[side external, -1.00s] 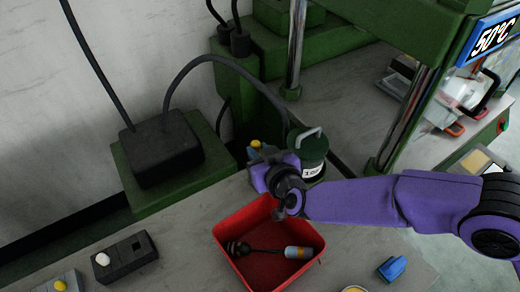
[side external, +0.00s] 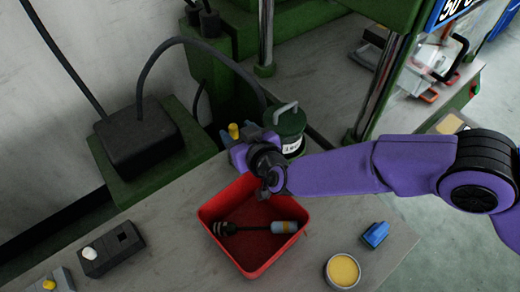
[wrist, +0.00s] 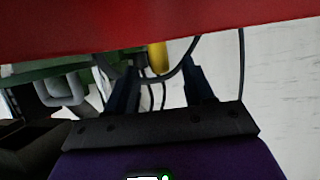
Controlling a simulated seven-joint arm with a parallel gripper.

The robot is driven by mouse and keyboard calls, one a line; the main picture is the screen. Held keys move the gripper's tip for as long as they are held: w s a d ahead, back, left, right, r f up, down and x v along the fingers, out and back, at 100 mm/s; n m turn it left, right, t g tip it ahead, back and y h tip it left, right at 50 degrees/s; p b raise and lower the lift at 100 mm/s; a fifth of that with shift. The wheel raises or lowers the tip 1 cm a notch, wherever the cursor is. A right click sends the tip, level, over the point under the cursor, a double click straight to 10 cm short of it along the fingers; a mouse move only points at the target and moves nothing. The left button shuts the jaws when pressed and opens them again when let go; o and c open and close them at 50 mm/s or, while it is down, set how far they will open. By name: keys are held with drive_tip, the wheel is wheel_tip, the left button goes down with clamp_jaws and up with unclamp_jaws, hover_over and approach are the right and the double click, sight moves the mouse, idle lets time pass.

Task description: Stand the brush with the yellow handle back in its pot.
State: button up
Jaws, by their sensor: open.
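A yellow upright piece that looks like the brush handle (side external: 234,131) shows just beyond my gripper in the side view; the rest of it is hidden. In the wrist view the yellow handle (wrist: 157,57) lies between the two fingers with gaps on both sides. My gripper (side external: 237,135) is open, at the back edge of the red bin; its dark blue fingers (wrist: 160,82) are apart. A dark green pot (side external: 288,125) with a grey loop handle and white label stands right of the gripper. I cannot tell whether it is the brush's own pot.
The red bin (side external: 210,211) holds a dark-ended tool with a pale blue end (side external: 284,227). A round tin with yellow content (side external: 343,270) and a blue block (side external: 375,234) are to the right. Green machinery and cables stand behind.

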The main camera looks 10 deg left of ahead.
drive_tip(key=v, duration=1.6)
drive_tip(key=shift+s+d, duration=0.25)
drive_tip(key=shift+d, duration=0.05)
drive_tip(key=shift+r, duration=0.15)
drive_tip(key=s+d+r+n+g+h, duration=0.1)
drive_tip(key=s+d+r+g+h, duration=0.1)
drive_tip(key=d, duration=1.4)
drive_tip(key=s+d+r+n+g+h, duration=0.2)
drive_tip(key=s+d+g, duration=0.3)
drive_tip(key=d, duration=1.2)
drive_tip(key=s+d+r+n+g+h, duration=0.2)
drive_tip(key=s+d, duration=0.5)
drive_tip(key=d, duration=0.9)
drive_tip(key=shift+d+g+h, duration=0.3)
drive_tip(key=shift+g+h, duration=0.3)
drive_tip(key=shift+g, duration=0.3)
drive_tip(key=shift+s+r, duration=0.1)
drive_tip(key=shift+s, duration=0.05)
